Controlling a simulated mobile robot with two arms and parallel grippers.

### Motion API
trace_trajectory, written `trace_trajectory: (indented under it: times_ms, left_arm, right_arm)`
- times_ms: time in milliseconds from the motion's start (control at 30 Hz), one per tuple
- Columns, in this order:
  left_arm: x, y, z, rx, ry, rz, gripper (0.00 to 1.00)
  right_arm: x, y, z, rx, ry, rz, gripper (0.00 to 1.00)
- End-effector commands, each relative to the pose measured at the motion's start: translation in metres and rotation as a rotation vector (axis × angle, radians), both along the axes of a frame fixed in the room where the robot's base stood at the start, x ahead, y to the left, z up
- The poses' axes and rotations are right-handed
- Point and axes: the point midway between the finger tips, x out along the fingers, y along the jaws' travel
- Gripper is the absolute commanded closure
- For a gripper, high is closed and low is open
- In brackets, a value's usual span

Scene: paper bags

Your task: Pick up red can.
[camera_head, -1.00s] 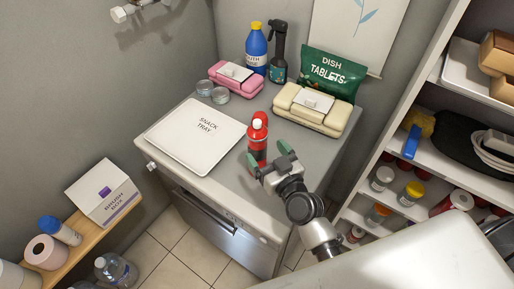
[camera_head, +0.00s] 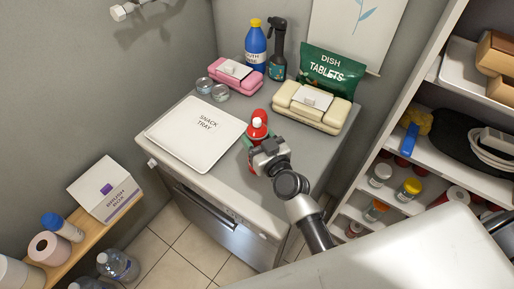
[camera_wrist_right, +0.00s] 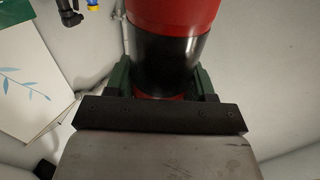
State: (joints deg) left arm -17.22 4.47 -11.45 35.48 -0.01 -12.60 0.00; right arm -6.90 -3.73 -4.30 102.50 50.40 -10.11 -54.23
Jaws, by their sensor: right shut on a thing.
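The red can (camera_head: 258,131), with a black band and a pale cap, stands on the counter (camera_head: 225,185) just right of the snack tray (camera_head: 198,134). My right gripper (camera_head: 260,143) reaches it from the front and is shut on it, hiding its lower part in the head view. In the right wrist view the can's red and black body (camera_wrist_right: 170,60) sits between the green fingers (camera_wrist_right: 165,85). Whether its base touches the counter cannot be told. My left gripper is not in view.
A cream wipes pack (camera_head: 312,106) and a green dish tablets bag (camera_head: 333,71) stand behind right. A shelf (camera_head: 420,150) is at right.

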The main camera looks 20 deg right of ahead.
Motion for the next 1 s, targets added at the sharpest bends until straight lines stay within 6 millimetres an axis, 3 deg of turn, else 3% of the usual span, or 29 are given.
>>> trace_trajectory:
  times_ms: [33,100,400,667,1000]
  left_arm:
    - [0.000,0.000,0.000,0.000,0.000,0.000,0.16]
    - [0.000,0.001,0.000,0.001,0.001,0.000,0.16]
    - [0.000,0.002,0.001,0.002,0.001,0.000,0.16]
    - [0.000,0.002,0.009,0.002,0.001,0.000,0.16]
    - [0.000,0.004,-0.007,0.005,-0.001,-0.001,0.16]
  right_arm:
    - [0.000,0.000,0.000,0.000,0.000,0.000,0.73]
    - [0.000,0.000,0.001,0.000,-0.002,0.000,0.83]
    - [0.000,0.000,0.005,0.003,-0.003,0.000,0.84]
    - [0.000,0.001,0.043,0.005,-0.008,-0.002,0.84]
    - [0.002,-0.075,0.085,-0.006,-0.008,-0.002,0.84]
